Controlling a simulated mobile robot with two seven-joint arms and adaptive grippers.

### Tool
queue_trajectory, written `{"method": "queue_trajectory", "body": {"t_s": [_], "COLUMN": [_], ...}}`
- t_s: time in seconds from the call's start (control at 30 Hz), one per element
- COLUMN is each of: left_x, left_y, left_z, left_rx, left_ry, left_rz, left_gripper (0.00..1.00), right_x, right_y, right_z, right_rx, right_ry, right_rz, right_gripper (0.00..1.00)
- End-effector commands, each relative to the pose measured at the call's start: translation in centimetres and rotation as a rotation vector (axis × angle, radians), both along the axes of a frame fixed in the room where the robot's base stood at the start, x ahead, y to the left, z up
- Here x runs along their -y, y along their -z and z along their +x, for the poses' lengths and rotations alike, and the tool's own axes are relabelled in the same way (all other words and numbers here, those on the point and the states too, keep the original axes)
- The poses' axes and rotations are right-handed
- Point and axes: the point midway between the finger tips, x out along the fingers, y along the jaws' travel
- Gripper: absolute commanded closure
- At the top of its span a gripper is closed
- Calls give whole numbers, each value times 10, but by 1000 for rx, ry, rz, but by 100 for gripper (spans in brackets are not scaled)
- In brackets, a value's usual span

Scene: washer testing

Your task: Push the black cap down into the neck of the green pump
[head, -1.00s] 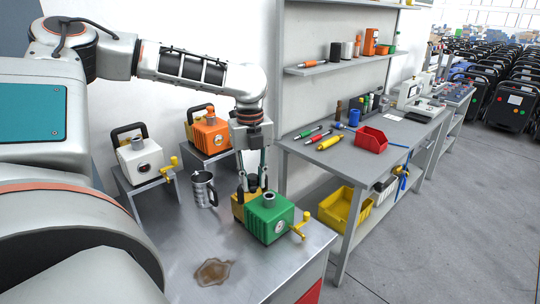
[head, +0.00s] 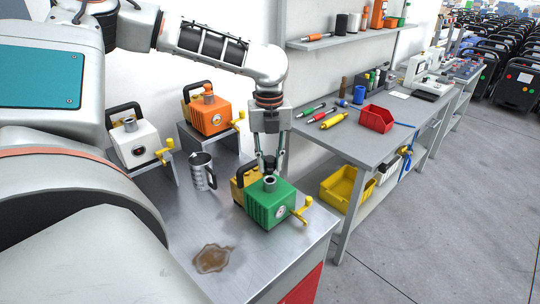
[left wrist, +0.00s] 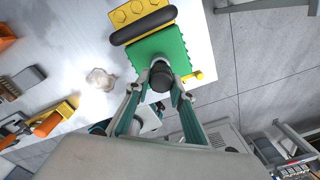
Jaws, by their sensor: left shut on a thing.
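The green pump (head: 270,208) stands on the metal table with its grey neck (head: 269,185) upright and a yellow crank on its right side. My left gripper (head: 270,166) points down above the neck, its fingers shut on the black cap (left wrist: 161,76). In the head view the cap is small and dark between the fingertips, and the neck's rim shows below it. The cap appears a little above the neck, not in it.
A steel mug (head: 203,172), white pump (head: 137,145) and orange pump (head: 210,115) stand to the left. A brown stain (head: 212,258) marks the clear table front.

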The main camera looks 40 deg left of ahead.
Motion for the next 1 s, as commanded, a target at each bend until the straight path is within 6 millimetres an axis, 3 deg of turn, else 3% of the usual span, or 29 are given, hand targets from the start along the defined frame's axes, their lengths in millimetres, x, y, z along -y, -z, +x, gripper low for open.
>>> {"method": "queue_trajectory", "body": {"t_s": [0.2, 1.0], "left_x": [0, 2], "left_y": [8, 8], "left_z": [0, -2], "left_rx": [1, 1], "left_ry": [0, 0], "left_rz": [-1, 0], "left_gripper": [92, 92], "right_x": [-3, -6], "right_y": [0, -2], "right_z": [0, 2], "right_rx": [0, 3], "right_ry": [3, 4], "right_rz": [6, 12], "right_gripper": [69, 69]}}
